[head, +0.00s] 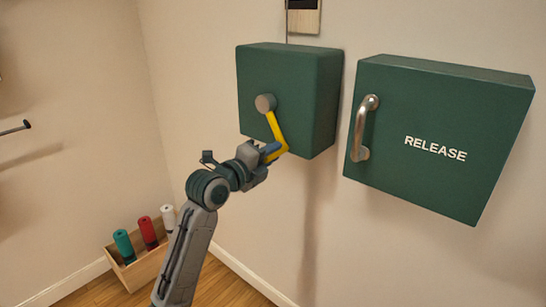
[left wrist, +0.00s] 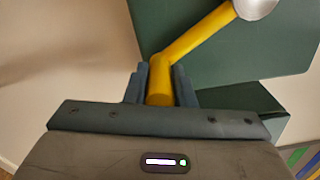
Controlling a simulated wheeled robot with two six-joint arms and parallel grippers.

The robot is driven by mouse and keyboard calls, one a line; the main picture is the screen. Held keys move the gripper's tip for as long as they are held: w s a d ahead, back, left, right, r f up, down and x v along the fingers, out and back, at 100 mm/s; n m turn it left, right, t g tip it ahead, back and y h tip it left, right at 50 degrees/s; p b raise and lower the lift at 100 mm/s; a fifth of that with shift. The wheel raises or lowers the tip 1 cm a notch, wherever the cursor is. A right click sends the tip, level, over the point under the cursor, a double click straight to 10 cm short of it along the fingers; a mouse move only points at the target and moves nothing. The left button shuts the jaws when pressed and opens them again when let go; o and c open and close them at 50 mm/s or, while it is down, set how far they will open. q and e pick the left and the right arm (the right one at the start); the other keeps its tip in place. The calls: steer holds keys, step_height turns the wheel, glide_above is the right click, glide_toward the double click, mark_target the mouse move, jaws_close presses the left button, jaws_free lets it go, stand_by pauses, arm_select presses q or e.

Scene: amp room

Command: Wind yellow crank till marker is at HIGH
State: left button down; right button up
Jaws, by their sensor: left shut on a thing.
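The yellow crank (head: 277,132) is mounted by a grey hub (head: 265,103) on the front of a green box (head: 300,80) on the wall. Its arm points down and slightly right from the hub. My left gripper (head: 272,151) is shut on the crank's handle end. In the left wrist view the yellow crank (left wrist: 195,38) runs up and right to the hub, and its handle sits between the fingers of my left gripper (left wrist: 160,88). A marker and the word HIGH cannot be made out. My right gripper is not in view.
A second green box (head: 440,130) labelled RELEASE, with a metal handle (head: 363,128), hangs on the wall at the right. A thin cord or rod (head: 287,25) rises from the crank box toward a wooden panel (head: 305,20). A wooden bin (head: 142,268) with coloured rolls stands on the floor at lower left.

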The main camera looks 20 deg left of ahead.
arm_select(q)
steer(key=shift+f, duration=0.3)
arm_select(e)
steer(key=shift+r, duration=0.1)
arm_select(q)
steer(key=c, duration=1.3)
jaws_free()
steer(key=shift+o, duration=0.5)
steer(key=shift+a+r, duration=0.1)
steer(key=shift+s+a, duration=0.1)
steer(key=shift+s, duration=0.2)
steer(key=v, duration=1)
steer(key=shift+b, duration=0.45)
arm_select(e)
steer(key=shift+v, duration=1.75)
